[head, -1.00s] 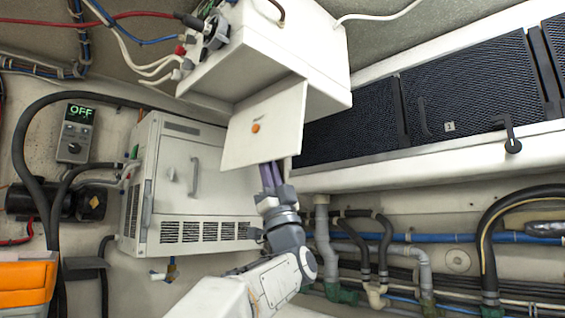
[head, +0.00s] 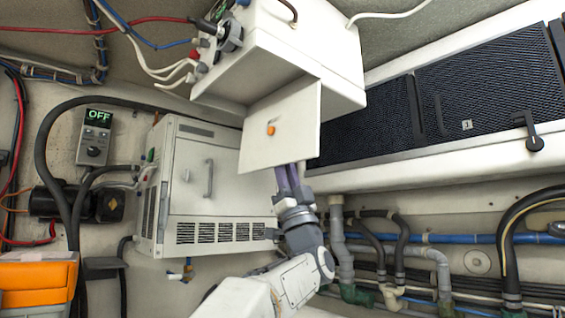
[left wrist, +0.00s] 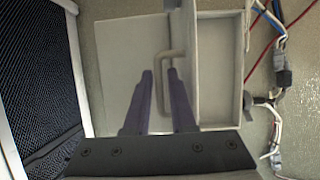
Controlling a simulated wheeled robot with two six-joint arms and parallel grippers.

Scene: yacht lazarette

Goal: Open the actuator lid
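The white actuator box (head: 300,50) is mounted high in the head view. Its flat white lid (head: 255,135), with an orange spot, hangs at an angle below the box, swung out from it. The lid shows in the left wrist view (left wrist: 118,62) beside the box's shallow open interior (left wrist: 220,70). A beige bar handle (left wrist: 160,85) stands near the lid's edge. My left gripper (head: 288,172) reaches up to the lid from below. In the left wrist view its purple fingers (left wrist: 160,78) are apart, with the handle between their tips; contact is unclear. My right gripper is not in view.
A white vented cabinet (head: 205,190) stands left of the arm. Black mesh panels (head: 465,90) line the right wall above hoses and pipes (head: 420,240). Cables (head: 165,70) run to the box's left side. An orange case (head: 35,280) is at lower left.

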